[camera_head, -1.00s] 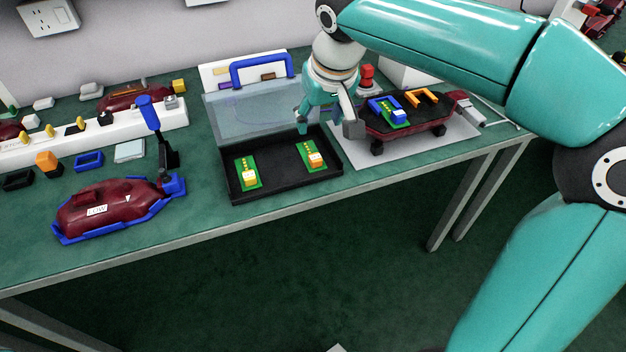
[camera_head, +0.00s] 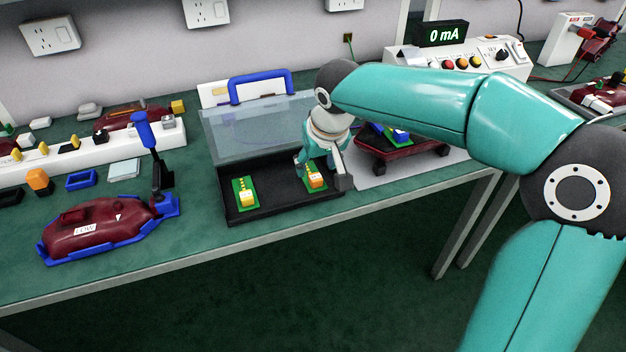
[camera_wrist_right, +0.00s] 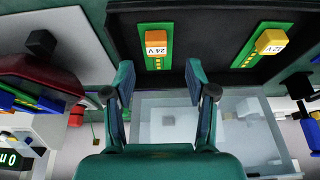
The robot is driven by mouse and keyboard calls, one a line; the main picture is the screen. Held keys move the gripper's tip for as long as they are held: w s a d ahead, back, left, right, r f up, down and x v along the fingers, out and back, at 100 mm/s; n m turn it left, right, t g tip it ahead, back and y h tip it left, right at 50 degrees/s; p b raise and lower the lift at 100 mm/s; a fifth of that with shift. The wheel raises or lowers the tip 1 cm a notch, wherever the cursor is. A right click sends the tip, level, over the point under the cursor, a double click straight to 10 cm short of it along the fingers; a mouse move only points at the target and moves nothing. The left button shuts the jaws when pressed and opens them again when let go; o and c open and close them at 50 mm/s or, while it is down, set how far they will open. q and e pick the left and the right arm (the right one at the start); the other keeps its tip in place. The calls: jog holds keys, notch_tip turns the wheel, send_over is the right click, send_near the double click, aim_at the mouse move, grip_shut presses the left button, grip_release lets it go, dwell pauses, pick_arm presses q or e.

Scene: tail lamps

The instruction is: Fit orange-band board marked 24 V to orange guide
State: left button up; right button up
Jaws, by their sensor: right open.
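The 24 V board (camera_head: 317,183) is green with an orange block and lies in the black tray (camera_head: 285,207). It also shows in the right wrist view (camera_wrist_right: 157,42), where "24 V" can be read on the block. My right gripper (camera_head: 322,171) is open, over this board. In the wrist view the gripper (camera_wrist_right: 158,70) has its fingers apart with the board ahead of the gap, nothing between them. The dark red lamp housing (camera_head: 400,155) stands right of the tray, with a blue guide visible. The orange guide is hidden behind my arm in the head view. My left gripper is out of view.
A yellow-block board (camera_head: 245,192), marked 12 V in the wrist view (camera_wrist_right: 270,44), lies at the tray's left. The tray's clear lid (camera_head: 255,130) stands open behind. A red lamp (camera_head: 100,228) in a blue cradle is at left. A meter (camera_head: 441,33) reads 0 mA.

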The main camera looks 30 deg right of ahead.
aim_at(316, 178)
jog(key=f, duration=0.2)
jog(key=f+b, duration=0.1)
jog(key=f, duration=0.1)
jog(key=shift+w+d, duration=0.2)
jog(key=shift+d, duration=0.05)
jog(key=shift+w+f, duration=0.25)
jog(key=shift+f, duration=0.15)
grip_shut()
jog(key=shift+r, duration=0.2)
jog(key=shift+s+r, duration=0.2)
jog(key=shift+r, duration=0.4)
notch_tip(316, 178, up, 6)
jog(key=shift+r+p, duration=0.1)
jog(key=shift+p, duration=1.15)
jog(key=s+a, duration=0.2)
jog(key=s, duration=0.7)
jog(key=s+a, duration=0.2)
jog(key=s, duration=0.8)
jog(key=shift+a+f+b, duration=0.25)
jog(key=shift+f+b, duration=0.1)
jog(key=shift+b, duration=0.1)
